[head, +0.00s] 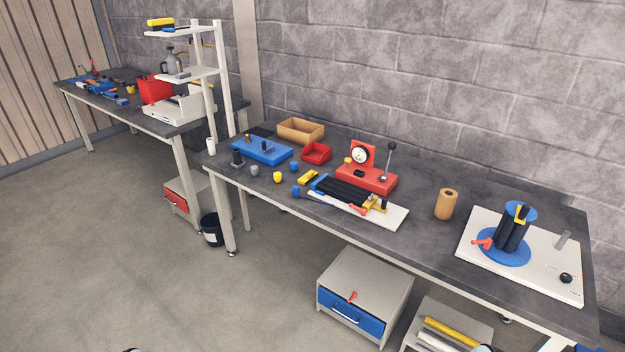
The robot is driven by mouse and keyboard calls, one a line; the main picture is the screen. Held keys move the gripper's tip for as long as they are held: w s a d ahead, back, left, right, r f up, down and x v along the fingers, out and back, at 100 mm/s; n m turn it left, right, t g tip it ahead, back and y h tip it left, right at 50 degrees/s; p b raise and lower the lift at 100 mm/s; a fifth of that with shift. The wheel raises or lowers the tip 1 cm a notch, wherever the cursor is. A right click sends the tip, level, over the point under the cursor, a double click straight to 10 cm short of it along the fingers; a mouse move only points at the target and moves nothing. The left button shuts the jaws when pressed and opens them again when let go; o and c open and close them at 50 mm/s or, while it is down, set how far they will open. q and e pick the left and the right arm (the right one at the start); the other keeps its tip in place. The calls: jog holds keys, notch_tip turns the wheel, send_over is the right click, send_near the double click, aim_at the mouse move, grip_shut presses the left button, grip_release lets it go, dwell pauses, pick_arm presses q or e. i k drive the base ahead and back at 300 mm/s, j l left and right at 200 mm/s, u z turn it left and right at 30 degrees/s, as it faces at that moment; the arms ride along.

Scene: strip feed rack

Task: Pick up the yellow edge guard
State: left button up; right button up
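A small yellow block with a dark mark (308,177) lies flat on the workbench, just left of the blue and black strip feed (345,190). It looks most like the yellow edge guard, but it is too small to be sure. Another yellow piece (160,23) lies on the top shelf of the white rack at the back left. Neither of my grippers shows. Only small fragments, perhaps of my arms, show at the bottom edge. Nothing is seen touching the yellow block.
Small blue, yellow and grey pieces lie around the block. A blue fixture (262,151), red tray (317,153), wooden tray (300,131) and red dial gauge stand (366,180) are close by. A reel on a white board (475,250) stands right. A drawer cabinet (365,280) is below.

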aim_at(302, 180)
jog(key=i+j+z, duration=0.1)
jog(key=i+j, duration=1.15)
jog(key=i, duration=0.05)
